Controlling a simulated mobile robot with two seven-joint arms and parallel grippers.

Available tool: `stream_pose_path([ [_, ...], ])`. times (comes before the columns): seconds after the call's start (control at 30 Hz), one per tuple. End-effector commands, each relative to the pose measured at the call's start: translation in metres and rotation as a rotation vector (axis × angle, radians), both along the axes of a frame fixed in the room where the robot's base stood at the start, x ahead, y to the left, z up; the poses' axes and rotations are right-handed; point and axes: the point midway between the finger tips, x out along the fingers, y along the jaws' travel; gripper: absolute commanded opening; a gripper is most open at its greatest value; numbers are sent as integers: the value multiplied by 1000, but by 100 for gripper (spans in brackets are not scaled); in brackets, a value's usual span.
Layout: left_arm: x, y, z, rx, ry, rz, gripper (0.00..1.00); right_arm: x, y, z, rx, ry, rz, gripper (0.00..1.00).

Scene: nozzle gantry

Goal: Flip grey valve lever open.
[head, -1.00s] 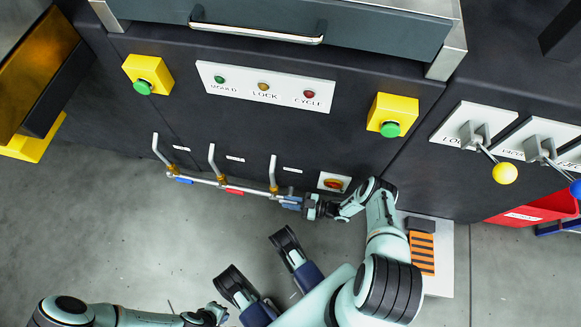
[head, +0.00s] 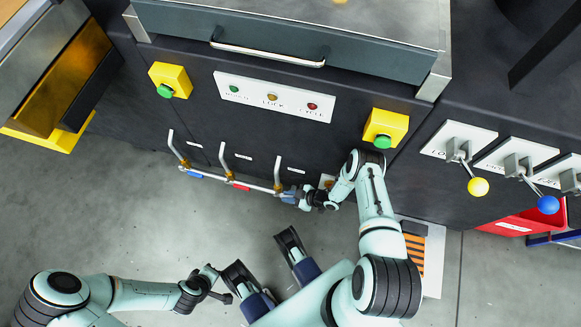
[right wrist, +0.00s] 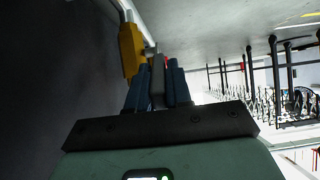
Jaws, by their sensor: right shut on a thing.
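The grey valve lever (right wrist: 157,82) shows in the right wrist view between the blue fingers of my right gripper (right wrist: 156,88), which is shut on it. Beside it is the brass valve body (right wrist: 131,48). In the head view my right gripper (head: 290,195) is at the right-hand brass valve (head: 278,188) on the low pipe, and its fingers hide most of the lever. My left gripper (head: 214,288) hangs over the floor at the lower left, away from the valves; its jaws are too unclear to read.
A blue lever (head: 194,175) and a red lever (head: 240,187) sit on the same pipe to the left. A rotary switch plate (head: 326,181) is close to my right wrist. A yellow button box (head: 385,126) is above my right forearm.

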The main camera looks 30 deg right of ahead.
Motion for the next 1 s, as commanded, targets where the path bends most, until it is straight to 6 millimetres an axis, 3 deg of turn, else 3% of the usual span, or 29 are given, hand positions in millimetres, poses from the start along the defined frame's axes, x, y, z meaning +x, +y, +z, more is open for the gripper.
stream_pose_path([
  [0.4,-2,-1,1,-3,6,-2,0,0,-1,0,-8,9,-1,0],
  [0.43,-2,-1,1,-3,6,-2,0,0,-1,0,-8,9,-1,22],
  [0.5,-2,-1,1,-2,5,-2,0,0,-1,0,-8,9,-1,40],
  [0.83,-2,-1,2,-3,6,-2,0,-1,-2,2,-7,7,-1,40],
  [1.0,-10,-5,8,-13,25,-10,0,-13,-13,14,-9,8,-2,40],
])
